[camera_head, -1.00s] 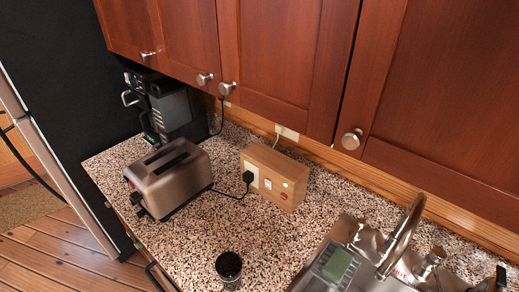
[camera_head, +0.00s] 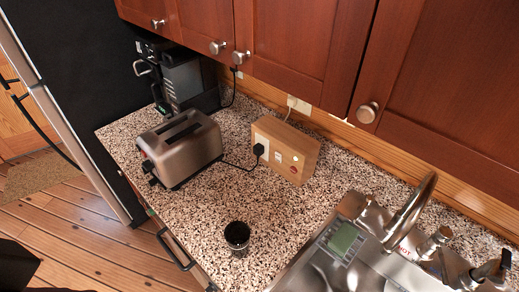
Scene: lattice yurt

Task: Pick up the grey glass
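The grey glass (camera_head: 237,238) is a small, dark, see-through tumbler. It stands upright on the speckled granite counter (camera_head: 205,205), near the front edge and left of the sink. Nothing touches it, and its rim is fully visible. Neither of my grippers can be made out in the head view. A dark shape enters at the lower left corner, and I cannot tell what it is.
A metal toaster (camera_head: 181,150) stands behind the glass to the left, and a wooden socket box (camera_head: 285,148) behind it to the right. A coffee machine (camera_head: 185,80) is at the back. The sink (camera_head: 375,265) with its faucet (camera_head: 412,205) is on the right. Wall cabinets (camera_head: 300,50) overhang the counter.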

